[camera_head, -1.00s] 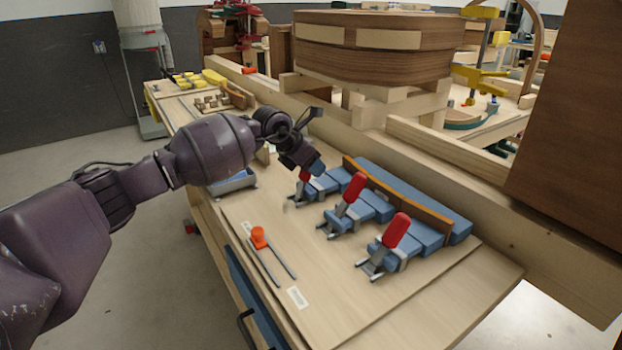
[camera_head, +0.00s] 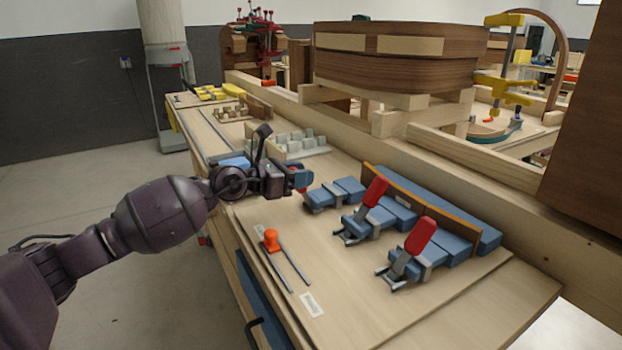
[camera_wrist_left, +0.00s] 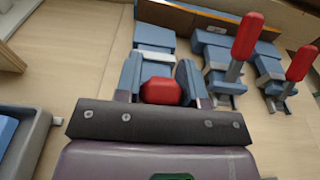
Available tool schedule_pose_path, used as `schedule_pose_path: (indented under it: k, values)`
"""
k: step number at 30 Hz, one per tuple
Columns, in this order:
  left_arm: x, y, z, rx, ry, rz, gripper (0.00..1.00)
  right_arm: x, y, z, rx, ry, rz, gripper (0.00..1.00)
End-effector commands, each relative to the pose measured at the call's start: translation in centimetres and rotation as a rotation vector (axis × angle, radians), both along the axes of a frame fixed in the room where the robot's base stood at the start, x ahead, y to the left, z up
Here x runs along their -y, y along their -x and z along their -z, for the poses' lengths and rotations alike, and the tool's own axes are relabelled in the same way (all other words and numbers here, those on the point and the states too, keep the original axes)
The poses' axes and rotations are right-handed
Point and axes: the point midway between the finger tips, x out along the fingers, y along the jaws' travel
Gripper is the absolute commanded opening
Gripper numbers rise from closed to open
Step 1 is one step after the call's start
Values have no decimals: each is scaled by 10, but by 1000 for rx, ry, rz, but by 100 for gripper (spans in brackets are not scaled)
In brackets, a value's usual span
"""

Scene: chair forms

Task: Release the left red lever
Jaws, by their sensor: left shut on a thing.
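Three clamps with blue bodies stand in a row on the wooden board. The left red lever (camera_wrist_left: 160,91) sits between the two blue fingers of my left gripper (camera_head: 303,178), which is shut on it. In the wrist view the gripper (camera_wrist_left: 158,80) shows a finger on each side of the red handle. In the head view the gripper mostly hides this lever. The lever leans away from its blue clamp body (camera_head: 335,194), towards the board's front left. The middle red lever (camera_head: 375,191) and right red lever (camera_head: 420,236) stand up, tilted. My right gripper is not in view.
An orange-knobbed tool with two rods (camera_head: 271,241) lies on the board in front of the clamps. A wooden beam (camera_head: 470,210) borders the back. Bare board lies at the front.

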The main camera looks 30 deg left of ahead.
Motion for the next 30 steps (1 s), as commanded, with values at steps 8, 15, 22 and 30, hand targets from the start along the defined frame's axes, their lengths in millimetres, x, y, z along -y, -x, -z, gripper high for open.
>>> schedule_pose_path:
  k: [8, 15, 22, 30]
  values:
    - [-4, 5, 14, 100, 65, -1, 0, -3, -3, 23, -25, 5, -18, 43]
    - [-5, 7, 12, 152, 91, -1, 0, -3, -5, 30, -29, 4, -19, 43]
    - [-5, 8, 9, 167, 98, -1, 0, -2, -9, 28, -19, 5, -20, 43]
    - [-5, 8, 9, 167, 97, -1, 0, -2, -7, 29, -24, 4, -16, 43]
